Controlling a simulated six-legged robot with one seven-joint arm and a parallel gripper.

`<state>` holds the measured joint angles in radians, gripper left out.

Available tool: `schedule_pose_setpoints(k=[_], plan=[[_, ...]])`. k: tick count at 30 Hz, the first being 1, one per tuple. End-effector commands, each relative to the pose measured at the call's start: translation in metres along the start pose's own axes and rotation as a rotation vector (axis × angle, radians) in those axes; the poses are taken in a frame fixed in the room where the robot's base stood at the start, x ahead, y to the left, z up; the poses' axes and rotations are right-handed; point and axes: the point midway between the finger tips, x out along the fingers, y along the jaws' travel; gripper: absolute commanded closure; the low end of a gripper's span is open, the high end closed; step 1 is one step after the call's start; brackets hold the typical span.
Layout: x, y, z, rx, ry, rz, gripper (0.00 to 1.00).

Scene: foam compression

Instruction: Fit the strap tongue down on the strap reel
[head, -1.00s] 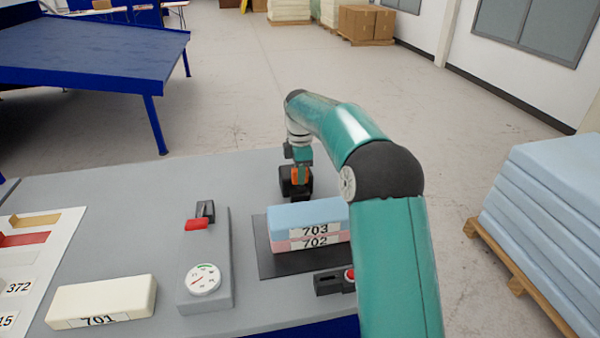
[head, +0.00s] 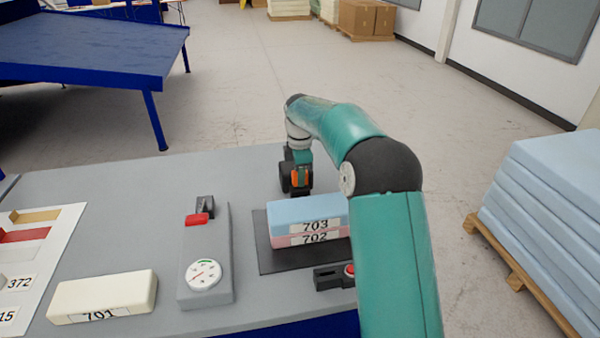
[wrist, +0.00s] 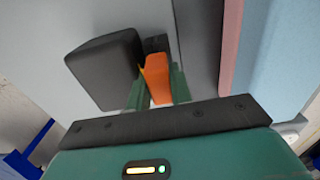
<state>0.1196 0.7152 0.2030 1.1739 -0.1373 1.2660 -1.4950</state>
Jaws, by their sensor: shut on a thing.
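The strap tongue (wrist: 157,78) is an orange piece held between the green fingers of my gripper (wrist: 160,92) in the wrist view. The tongue also shows in the head view (head: 302,176). My gripper points down at the back of the bench. The strap reel (wrist: 105,68) is a dark block close to the left of the tongue in the wrist view. It shows as a black shape (head: 285,177) beside the gripper in the head view. A small dark part lies just beyond the tongue's tip. Whether the tip touches it cannot be told.
Blue and pink foam blocks (head: 305,211) labelled 703 and 702 are stacked on a dark plate (head: 264,252) near the gripper. A grey unit with a dial (head: 204,274) and red lever stands left. Cream block 701 (head: 103,294) lies front left.

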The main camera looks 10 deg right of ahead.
Motion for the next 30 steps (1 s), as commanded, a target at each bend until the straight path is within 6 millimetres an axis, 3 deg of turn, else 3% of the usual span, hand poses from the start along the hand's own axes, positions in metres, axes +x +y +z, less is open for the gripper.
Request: schedule_pose_setpoints(k=[25, 26, 29, 30], plan=[[0.017, 0.000, 0.000, 0.000, 0.000, 0.000, 1.00], [0.017, 0.000, 0.000, 0.000, 0.000, 0.000, 0.75], [0.017, 0.000, 0.000, 0.000, 0.000, 0.000, 0.55], [0.017, 0.000, 0.000, 0.000, 0.000, 0.001, 0.53]])
